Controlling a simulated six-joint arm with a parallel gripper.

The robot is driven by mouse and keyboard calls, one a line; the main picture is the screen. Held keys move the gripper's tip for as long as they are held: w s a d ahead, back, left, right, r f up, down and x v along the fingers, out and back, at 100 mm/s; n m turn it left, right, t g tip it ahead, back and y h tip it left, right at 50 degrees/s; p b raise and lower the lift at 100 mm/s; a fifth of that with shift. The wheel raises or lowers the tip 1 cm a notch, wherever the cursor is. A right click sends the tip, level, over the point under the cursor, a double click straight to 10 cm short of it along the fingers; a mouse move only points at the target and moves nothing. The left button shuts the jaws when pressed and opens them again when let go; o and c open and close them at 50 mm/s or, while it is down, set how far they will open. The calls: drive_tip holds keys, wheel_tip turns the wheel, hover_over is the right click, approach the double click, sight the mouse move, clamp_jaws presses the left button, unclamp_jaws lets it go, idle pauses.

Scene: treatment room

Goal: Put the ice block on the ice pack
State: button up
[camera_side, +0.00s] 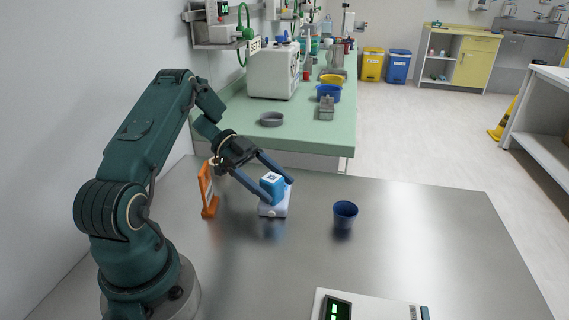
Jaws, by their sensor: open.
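The ice block (272,185) is a small blue cube with a pale top and a dark mark on it. It sits over the ice pack (274,209), a whitish-lavender pad lying on the steel table. The block appears to rest on the pack, though the exact contact is hard to see. My gripper (279,191) is open, with its two blue fingers reaching down around the block, one on each side. The near finger covers part of the block's left side.
A dark blue cup (345,214) stands on the steel table (430,240) to the right. An orange stand (208,192) is close on the left. A scale-like device (375,308) with a green display lies at the front edge. The table's right side is clear.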

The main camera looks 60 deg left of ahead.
sight(264, 175)
drive_tip(key=shift+a+r, duration=0.1)
drive_tip(key=shift+r, duration=0.1)
drive_tip(key=v, duration=0.7)
drive_tip(key=w+d+r+t+y, duration=0.35)
drive_tip(key=w+r+t, duration=0.35)
drive_tip(key=w+r, duration=0.6)
drive_tip(key=w+d+r+n+t+y, duration=0.1)
drive_tip(key=w+r+n+t+y, duration=0.5)
drive_tip(key=r+y, duration=0.45)
drive_tip(key=s+d+f+n+g, duration=0.2)
drive_tip(key=s+d+f+g, duration=0.2)
drive_tip(key=s, duration=0.5)
drive_tip(key=s+d+f+n+g+h, duration=0.1)
drive_tip(key=s+d+f+n+g, duration=0.2)
drive_tip(key=s+d+f, duration=0.3)
drive_tip(key=s+d+f+n+g, duration=0.2)
drive_tip(key=s+d+f+g, duration=0.3)
drive_tip(key=s, duration=0.9)
drive_tip(key=shift+d+f+n+h, duration=0.2)
drive_tip(key=shift+d+n+h, duration=0.1)
drive_tip(key=shift+d, duration=0.15)
